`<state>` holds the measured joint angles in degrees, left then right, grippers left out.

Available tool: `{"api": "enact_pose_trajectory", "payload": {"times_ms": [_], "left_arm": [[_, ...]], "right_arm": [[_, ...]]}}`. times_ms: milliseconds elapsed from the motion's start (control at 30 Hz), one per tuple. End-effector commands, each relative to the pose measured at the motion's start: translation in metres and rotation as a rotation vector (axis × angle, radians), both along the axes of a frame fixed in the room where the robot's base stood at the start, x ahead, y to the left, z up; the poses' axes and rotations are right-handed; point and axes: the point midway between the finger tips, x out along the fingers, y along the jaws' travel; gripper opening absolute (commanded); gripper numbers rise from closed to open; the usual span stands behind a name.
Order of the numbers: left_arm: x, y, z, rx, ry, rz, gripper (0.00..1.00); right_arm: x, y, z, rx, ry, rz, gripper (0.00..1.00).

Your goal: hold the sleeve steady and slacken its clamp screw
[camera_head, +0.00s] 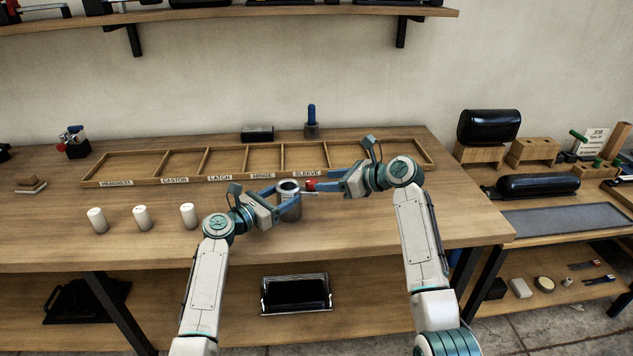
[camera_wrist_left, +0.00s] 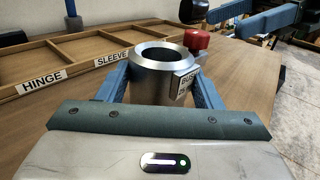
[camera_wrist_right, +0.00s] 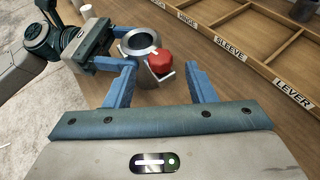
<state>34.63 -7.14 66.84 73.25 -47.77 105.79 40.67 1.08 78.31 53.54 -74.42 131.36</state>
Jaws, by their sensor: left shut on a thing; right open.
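The sleeve is a grey metal cylinder (camera_head: 291,210) with an open bore, upright near the front of the bench. My left gripper (camera_wrist_left: 156,75) is shut around its sides, one blue finger on each side. A label plate, partly readable, faces out from the sleeve (camera_wrist_left: 150,85). The clamp screw's red knob (camera_wrist_left: 197,41) sits at the sleeve's side; it also shows in the right wrist view (camera_wrist_right: 161,62), with a thin silver bar (camera_wrist_right: 167,78) beside it. My right gripper (camera_wrist_right: 160,72) is open, its fingers either side of the knob.
A labelled wooden tray (camera_head: 200,160) lies behind, its visible compartments mostly empty. Several white cylinders (camera_head: 142,218) stand at the left. A blue-handled tool (camera_head: 312,118) stands behind the tray. Bare bench top (camera_head: 130,260) lies in front at left.

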Motion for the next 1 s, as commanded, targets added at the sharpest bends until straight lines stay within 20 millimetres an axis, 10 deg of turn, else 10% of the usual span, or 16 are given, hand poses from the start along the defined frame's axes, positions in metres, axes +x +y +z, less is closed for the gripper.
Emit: {"api": "enact_pose_trajectory", "payload": {"times_ms": [667, 900, 1000], "left_arm": [[0.0, 0.0, 0.0, 0.0, 0.0, 0.001, 0.27], [0.0, 0.0, 0.0, 0.0, 0.0, 0.001, 0.27], [0.0, 0.0, 0.0, 0.0, 0.0, 0.001, 0.27]], "right_arm": [[0.025, 0.036, -0.018, -0.002, -0.001, 0.001, 0.5], [0.024, 0.036, -0.018, -0.002, -0.001, 0.001, 0.05], [0.024, 0.036, -0.018, -0.002, -0.001, 0.002, 0.05]]}}
